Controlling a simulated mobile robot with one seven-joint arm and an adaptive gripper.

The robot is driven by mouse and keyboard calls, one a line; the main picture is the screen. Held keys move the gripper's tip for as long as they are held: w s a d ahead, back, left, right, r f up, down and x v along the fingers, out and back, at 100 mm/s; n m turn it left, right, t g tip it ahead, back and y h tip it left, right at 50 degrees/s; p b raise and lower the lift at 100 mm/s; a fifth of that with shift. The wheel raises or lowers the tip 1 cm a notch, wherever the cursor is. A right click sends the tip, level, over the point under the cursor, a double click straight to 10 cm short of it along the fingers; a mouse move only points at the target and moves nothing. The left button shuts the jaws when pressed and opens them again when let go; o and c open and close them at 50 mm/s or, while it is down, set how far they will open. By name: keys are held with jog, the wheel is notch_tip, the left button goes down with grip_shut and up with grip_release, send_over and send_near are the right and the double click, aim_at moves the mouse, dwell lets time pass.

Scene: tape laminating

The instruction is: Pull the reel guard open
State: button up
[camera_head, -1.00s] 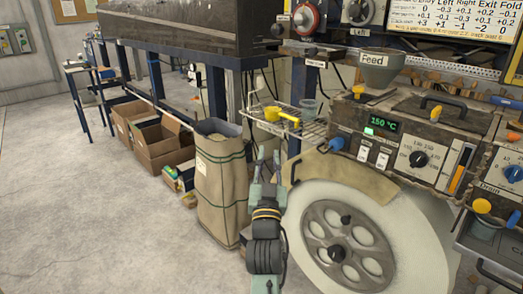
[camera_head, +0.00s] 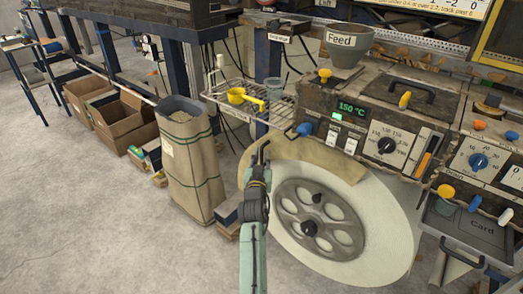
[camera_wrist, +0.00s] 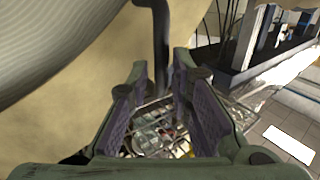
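The reel guard (camera_head: 318,158) is a tan curved cover over the upper part of the large white reel (camera_head: 385,235) with a grey spoked hub. Its dark handle (camera_head: 264,150) is at the guard's left end. My gripper (camera_head: 259,163) is at this handle, seen from behind by the head camera. In the wrist view, my gripper (camera_wrist: 163,95) has its two fingers apart, with the dark handle bar (camera_wrist: 161,45) in line with the gap between them. The tan guard (camera_wrist: 75,95) fills the left of that view. Contact between fingers and handle cannot be told.
A wire shelf (camera_head: 225,93) with a yellow scoop (camera_head: 245,97) is just beyond the gripper. A tall sack (camera_head: 188,165) stands left of the reel. The control panel (camera_head: 375,125) is above right. Open floor (camera_head: 90,230) lies at the left.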

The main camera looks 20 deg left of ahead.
jog(key=shift+x, duration=1.1)
jog(key=shift+c, duration=0.6)
grip_shut()
